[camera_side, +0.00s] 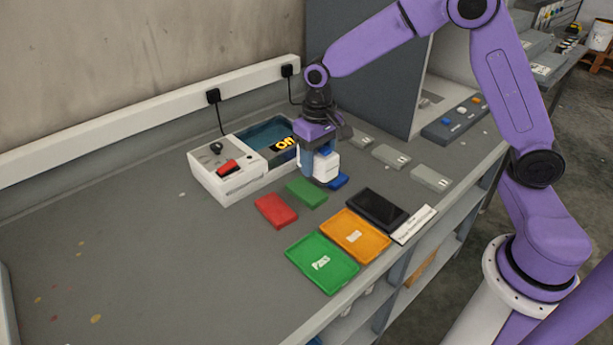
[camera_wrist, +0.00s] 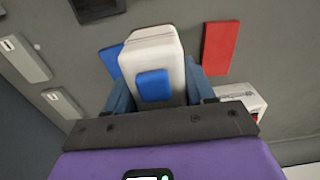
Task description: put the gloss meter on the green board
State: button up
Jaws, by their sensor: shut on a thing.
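My gripper (camera_side: 318,168) is shut on the white gloss meter (camera_side: 327,167), which has a blue patch. In the wrist view the meter (camera_wrist: 152,45) sits between my two blue-grey fingers (camera_wrist: 160,92). A small flat green board (camera_side: 307,193) lies between a red board (camera_side: 275,210) and a blue board (camera_side: 338,180). In the side view the meter is just beside the green board, near the blue one. In the wrist view the meter hides the green board. I cannot tell how high the meter is above the bench.
A white unit (camera_side: 237,172) with a red part stands left of my gripper. A labelled green tray (camera_side: 335,279), an orange tray (camera_side: 372,246) and a black tray (camera_side: 377,208) lie near the front edge. Grey blocks (camera_side: 391,156) lie to the right.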

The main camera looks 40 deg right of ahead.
jog(key=w+f, duration=0.2)
jog(key=f, duration=0.1)
jog(key=shift+w+a+f, duration=0.1)
jog(key=shift+w+a, duration=0.15)
jog(key=shift+w, duration=0.15)
jog(key=shift+w+f, duration=0.1)
jog(key=shift+f, duration=1.55)
jog(key=shift+f, duration=0.1)
jog(key=o, duration=1.4)
jog(key=shift+f, duration=0.1)
jog(key=shift+c, duration=0.2)
notch_tip(320, 180, up, 12)
jog(key=shift+r, duration=0.2)
